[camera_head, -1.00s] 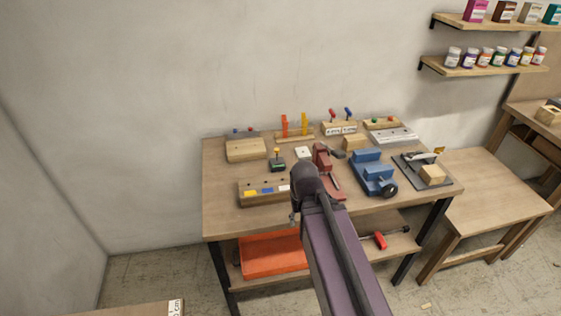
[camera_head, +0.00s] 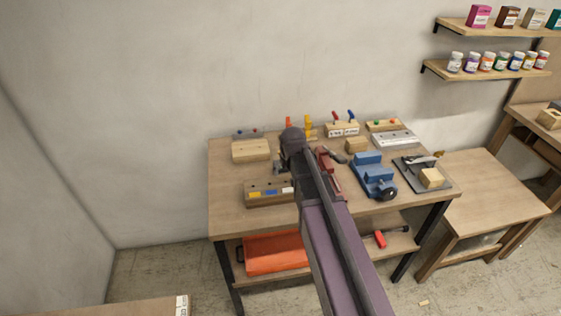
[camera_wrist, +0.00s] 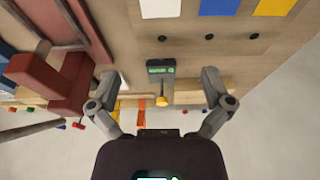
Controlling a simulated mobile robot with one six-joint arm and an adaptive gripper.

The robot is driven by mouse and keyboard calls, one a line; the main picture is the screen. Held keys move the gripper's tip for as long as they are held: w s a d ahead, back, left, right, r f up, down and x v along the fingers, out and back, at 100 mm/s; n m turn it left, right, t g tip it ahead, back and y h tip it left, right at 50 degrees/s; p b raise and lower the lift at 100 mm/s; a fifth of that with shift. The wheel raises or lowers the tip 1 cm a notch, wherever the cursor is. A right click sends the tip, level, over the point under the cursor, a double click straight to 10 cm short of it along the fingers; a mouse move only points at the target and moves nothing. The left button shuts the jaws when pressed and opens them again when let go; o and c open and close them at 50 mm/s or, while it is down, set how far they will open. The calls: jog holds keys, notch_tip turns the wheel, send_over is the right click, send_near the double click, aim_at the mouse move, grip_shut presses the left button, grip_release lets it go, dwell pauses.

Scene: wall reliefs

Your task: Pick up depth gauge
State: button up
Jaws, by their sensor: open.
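The depth gauge (camera_wrist: 160,68) seems to be the small dark block with a green display and a yellow-tipped stem in the wrist view. It lies on the workbench (camera_head: 228,205). My gripper (camera_wrist: 158,82) is open, with one finger on each side of the gauge in the picture. The fingers look apart from it, and their height above it is hard to tell. In the head view my arm hides the gauge, and my gripper is mostly hidden too.
A wooden block with coloured labels (camera_head: 266,193) is in front of the gauge. A red vise (camera_head: 328,165) stands close on the right, with a blue vise (camera_head: 374,175) beyond. A plain wooden block (camera_head: 250,151) and tool racks (camera_head: 342,129) line the back.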

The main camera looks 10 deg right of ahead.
jog(key=w+r+t+p, duration=0.1)
jog(key=w+r, duration=0.1)
jog(key=w, duration=0.4)
jog(key=shift+w+r, duration=0.4)
jog(key=shift+a, duration=0.1)
jog(key=b+x, duration=0.7)
jog(key=shift+w+f, duration=0.15)
jog(key=shift+f, duration=0.1)
jog(key=shift+w+f+b, duration=0.25)
jog(key=shift+f+b, duration=0.2)
jog(key=shift+f, duration=0.05)
jog(key=shift+d+b+x, duration=0.2)
jog(key=shift+b+x, duration=2.15)
jog(key=shift+x, duration=0.2)
jog(key=shift+w+r, duration=0.1)
jog(key=shift+w, duration=0.1)
jog(key=shift+c, duration=0.2)
jog(key=c, duration=1.1)
